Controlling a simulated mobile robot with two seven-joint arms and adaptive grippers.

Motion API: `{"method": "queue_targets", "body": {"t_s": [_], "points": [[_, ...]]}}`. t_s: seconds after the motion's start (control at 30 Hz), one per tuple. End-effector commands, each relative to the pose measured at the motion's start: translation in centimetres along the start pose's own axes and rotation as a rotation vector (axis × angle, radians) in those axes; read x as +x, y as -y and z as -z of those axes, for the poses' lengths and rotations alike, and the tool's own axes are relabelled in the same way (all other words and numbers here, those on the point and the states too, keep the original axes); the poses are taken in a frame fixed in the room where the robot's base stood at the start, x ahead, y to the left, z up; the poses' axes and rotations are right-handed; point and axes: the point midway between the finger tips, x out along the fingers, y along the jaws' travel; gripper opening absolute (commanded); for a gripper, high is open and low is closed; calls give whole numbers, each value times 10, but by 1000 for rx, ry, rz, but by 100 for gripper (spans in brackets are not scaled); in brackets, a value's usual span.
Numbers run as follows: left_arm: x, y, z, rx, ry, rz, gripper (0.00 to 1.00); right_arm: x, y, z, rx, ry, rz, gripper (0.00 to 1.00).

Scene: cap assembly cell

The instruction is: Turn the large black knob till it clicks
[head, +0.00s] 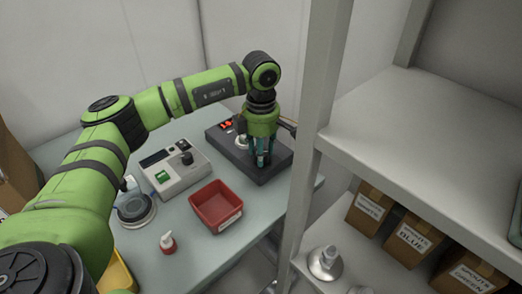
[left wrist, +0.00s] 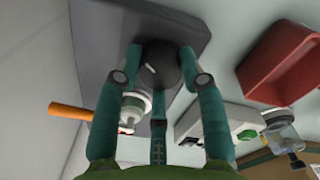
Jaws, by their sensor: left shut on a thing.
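The large black knob (left wrist: 160,66) sits on top of a dark grey box (head: 219,139), with a white mark on its face in the left wrist view. The box also shows in the left wrist view (left wrist: 100,48). My left gripper (head: 263,160) points down over the right part of the box. Its teal fingers are shut around the knob, as the left wrist view (left wrist: 165,72) shows. In the head view the fingers hide the knob. My right gripper is in neither view.
A pale device (head: 175,170) with a smaller black knob stands left of the box. A red bin (head: 215,205) and a small red-and-white bottle (head: 168,243) are nearer. A metal shelf (head: 430,120) stands close on the right.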

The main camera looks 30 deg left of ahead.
Motion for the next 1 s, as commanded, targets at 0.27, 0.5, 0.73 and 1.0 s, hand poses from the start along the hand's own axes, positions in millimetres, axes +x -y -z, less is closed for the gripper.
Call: {"method": "queue_targets", "body": {"t_s": [0.27, 0.5, 0.73, 1.0], "points": [[-1, 0, 0, -1, 1, -2, 8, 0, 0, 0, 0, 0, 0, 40], [-1, 0, 0, -1, 1, -2, 64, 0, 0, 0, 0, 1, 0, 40], [-2, 0, 0, -1, 1, -1, 64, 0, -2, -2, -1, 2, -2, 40], [-43, -1, -1, -1, 3, -5, 64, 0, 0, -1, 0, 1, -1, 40]]}}
